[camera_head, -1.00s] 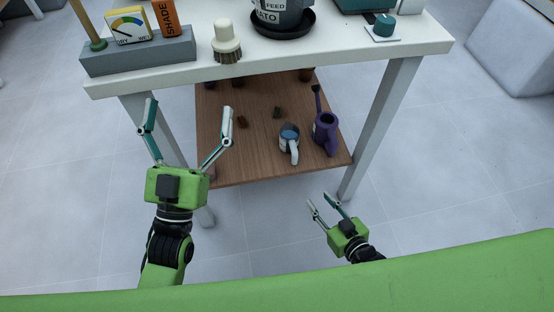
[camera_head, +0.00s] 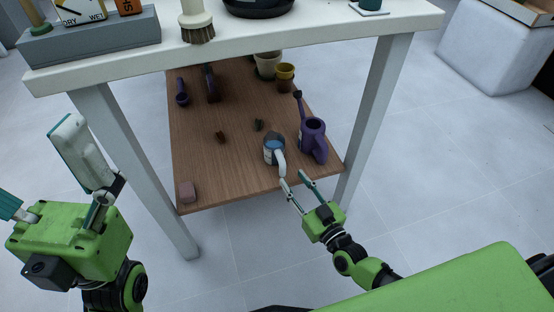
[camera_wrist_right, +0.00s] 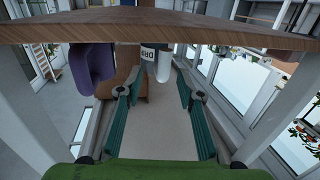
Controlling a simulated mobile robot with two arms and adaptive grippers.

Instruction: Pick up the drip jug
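The drip jug (camera_head: 271,150), pale with a blue inside and a white handle, stands upright near the front edge of the wooden lower shelf (camera_head: 225,180). In the right wrist view the jug (camera_wrist_right: 149,54) appears upside down, with part of its label showing and its white handle toward me. My right gripper (camera_head: 294,179) is open and empty at the shelf's front edge, its fingertips just short of the handle. I cannot tell whether they touch it. My left gripper (camera_head: 38,165) is open and empty, left of the table.
A purple watering can (camera_head: 313,140) stands close to the jug's right. The white tabletop (camera_head: 250,45) overhangs the shelf, with table legs (camera_head: 370,115) on either side.

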